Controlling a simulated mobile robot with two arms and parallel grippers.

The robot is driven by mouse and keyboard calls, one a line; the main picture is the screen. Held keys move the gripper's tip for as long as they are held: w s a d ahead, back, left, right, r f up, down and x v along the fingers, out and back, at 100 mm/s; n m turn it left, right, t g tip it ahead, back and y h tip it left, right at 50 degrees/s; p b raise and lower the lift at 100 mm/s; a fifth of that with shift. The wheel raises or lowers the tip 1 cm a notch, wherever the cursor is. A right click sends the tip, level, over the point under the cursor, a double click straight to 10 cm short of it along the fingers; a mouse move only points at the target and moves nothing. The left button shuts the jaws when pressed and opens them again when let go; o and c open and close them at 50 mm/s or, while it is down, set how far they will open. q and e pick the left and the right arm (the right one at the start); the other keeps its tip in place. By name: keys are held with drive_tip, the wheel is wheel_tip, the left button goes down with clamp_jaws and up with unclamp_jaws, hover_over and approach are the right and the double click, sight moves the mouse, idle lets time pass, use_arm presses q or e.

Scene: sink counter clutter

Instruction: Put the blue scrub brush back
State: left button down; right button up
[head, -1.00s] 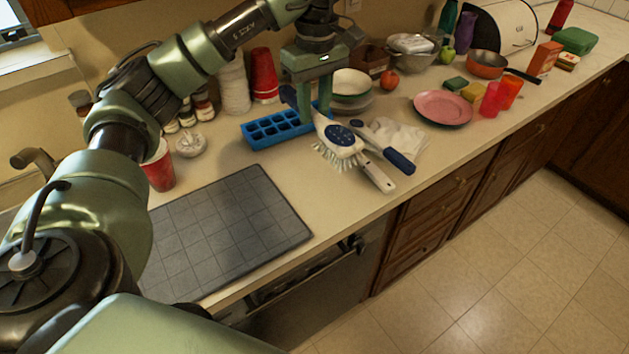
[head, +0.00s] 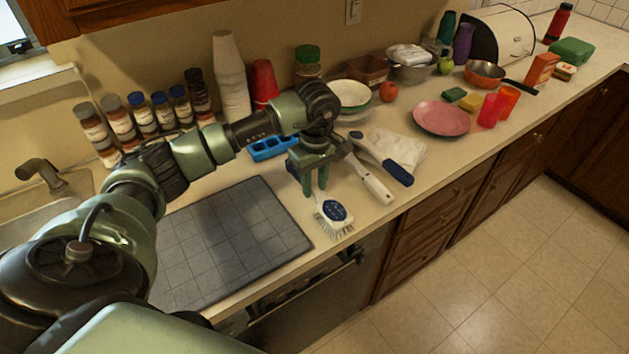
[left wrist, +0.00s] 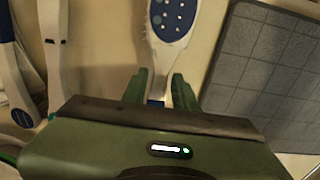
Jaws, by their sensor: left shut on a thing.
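The blue and white scrub brush (head: 335,211) is near the counter's front edge, just right of the grey mat (head: 232,243). Its pale bristles point toward the edge. My left gripper (head: 314,188) points down and is shut on the brush handle; the palm and fingers hide part of that handle. In the left wrist view the brush head (left wrist: 172,20) lies beyond the fingertips (left wrist: 159,92), with the handle between them. I cannot tell whether the brush touches the counter. My right gripper is not in view.
A white-handled tool (head: 372,184) and a blue-handled tool (head: 398,173) lie right of the gripper, beside a white cloth (head: 398,150). A blue ice tray (head: 270,148) is behind the arm. Several jars (head: 140,113) stand along the wall. The mat is bare.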

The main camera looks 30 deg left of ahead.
sight(315, 189)
use_arm(q)
drive_tip(key=shift+f, duration=0.1)
drive_tip(key=shift+f, duration=0.15)
drive_tip(key=c, duration=1.1)
unclamp_jaws()
drive_tip(key=shift+r, duration=0.3)
drive_tip(key=shift+r+b, duration=0.3)
wheel_tip(315, 189, up, 11)
drive_tip(key=b, duration=0.2)
drive_tip(key=shift+d+b, duration=0.2)
drive_tip(key=shift+b, duration=0.2)
drive_tip(key=shift+s, duration=0.1)
